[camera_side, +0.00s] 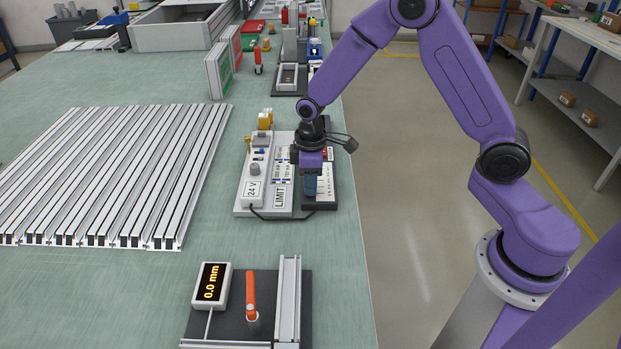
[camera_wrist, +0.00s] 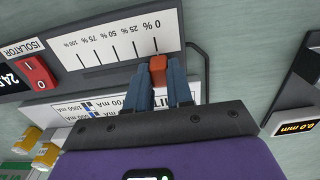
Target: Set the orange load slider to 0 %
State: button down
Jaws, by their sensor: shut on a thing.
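The orange load slider knob (camera_wrist: 158,70) shows in the wrist view between the blue fingertips of my gripper (camera_wrist: 161,78), which is shut on it. The knob lies in line with the 0 % tick of the printed scale (camera_wrist: 120,42), at the scale's right end. The scale runs to 100 % at the left. In the side view my gripper (camera_side: 311,187) reaches down over the dark slider unit (camera_side: 320,205) at the right of the control panel (camera_side: 246,207). The knob is hidden there by the fingers.
A red isolator switch (camera_wrist: 39,73) sits left of the scale in the wrist view. A black cable loops at the panel's front. A fixture with an orange lever (camera_side: 251,295) and a 0.0 mm display (camera_side: 211,285) stands nearer. Aluminium profiles (camera_side: 110,175) lie left.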

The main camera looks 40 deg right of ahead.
jog(key=c, duration=1)
grip_release()
jog(key=shift+s+a, duration=0.25)
jog(key=shift+a, duration=0.05)
jog(key=shift+d, duration=0.1)
jog(key=shift+w+r, duration=0.1)
jog(key=shift+r, duration=0.3)
notch_tip(320, 180, up, 17)
jog(key=shift+f, duration=0.15)
